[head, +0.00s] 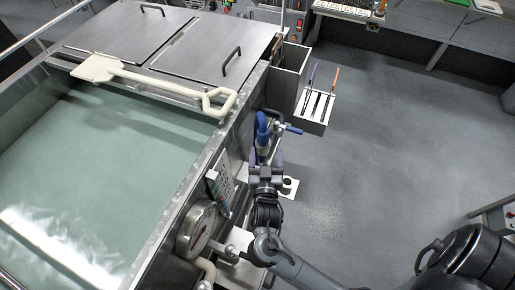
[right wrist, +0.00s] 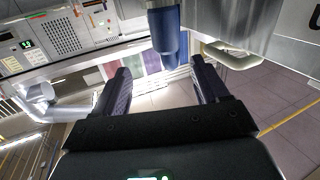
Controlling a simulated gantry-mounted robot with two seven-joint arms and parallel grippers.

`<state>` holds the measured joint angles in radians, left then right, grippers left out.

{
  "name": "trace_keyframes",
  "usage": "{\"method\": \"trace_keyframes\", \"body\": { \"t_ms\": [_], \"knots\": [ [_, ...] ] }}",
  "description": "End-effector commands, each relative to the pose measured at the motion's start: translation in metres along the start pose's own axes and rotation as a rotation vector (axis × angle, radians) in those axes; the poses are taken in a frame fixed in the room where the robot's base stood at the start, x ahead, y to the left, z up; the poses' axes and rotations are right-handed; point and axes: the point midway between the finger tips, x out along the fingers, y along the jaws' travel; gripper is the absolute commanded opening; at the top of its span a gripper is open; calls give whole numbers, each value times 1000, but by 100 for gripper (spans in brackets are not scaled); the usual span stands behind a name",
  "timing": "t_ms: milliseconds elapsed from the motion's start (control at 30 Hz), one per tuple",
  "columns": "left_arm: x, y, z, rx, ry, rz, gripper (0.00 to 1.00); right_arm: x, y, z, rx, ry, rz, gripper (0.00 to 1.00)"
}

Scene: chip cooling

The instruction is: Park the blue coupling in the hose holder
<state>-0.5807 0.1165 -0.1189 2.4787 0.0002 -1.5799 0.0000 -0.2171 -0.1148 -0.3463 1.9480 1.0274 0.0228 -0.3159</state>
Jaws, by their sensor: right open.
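The blue coupling shows in the right wrist view as a blue cylinder (right wrist: 168,38) hanging at the top centre. In the head view a blue curved hose piece (head: 262,124) stands beside the tank's right wall. My right gripper (head: 264,168) is just below it in the head view, partly hidden by its own wrist. In the right wrist view its two dark fingers (right wrist: 160,72) are apart, with the blue cylinder beyond and between their tips, not clasped. A white plate with a dark round piece (head: 289,187) is right of the gripper; I cannot tell if it is the hose holder. My left gripper is not in view.
A water tank (head: 190,185) fills the left, with a cream paddle (head: 150,78) across it. A gauge (head: 196,228) and a control panel (head: 219,186) are on its side, close to my right arm. A slotted box (head: 313,118) holds coloured sticks.

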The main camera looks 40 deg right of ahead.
Motion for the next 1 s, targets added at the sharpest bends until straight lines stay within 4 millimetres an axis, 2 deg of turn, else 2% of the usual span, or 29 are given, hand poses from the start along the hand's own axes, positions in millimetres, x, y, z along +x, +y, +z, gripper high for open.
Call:
{"method": "trace_keyframes", "body": {
  "t_ms": [33,200,367,600,867,1000],
  "knots": [
    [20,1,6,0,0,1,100,2,-5,15,14,7,-1,74],
    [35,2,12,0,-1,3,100,7,-12,20,37,21,-2,74],
    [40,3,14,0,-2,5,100,21,-14,18,43,29,-3,74],
    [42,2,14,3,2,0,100,53,-14,17,41,28,-3,74],
    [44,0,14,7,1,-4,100,68,-14,17,41,27,-3,74],
    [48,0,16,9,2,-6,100,83,-16,18,41,28,-2,74]
  ]
}}
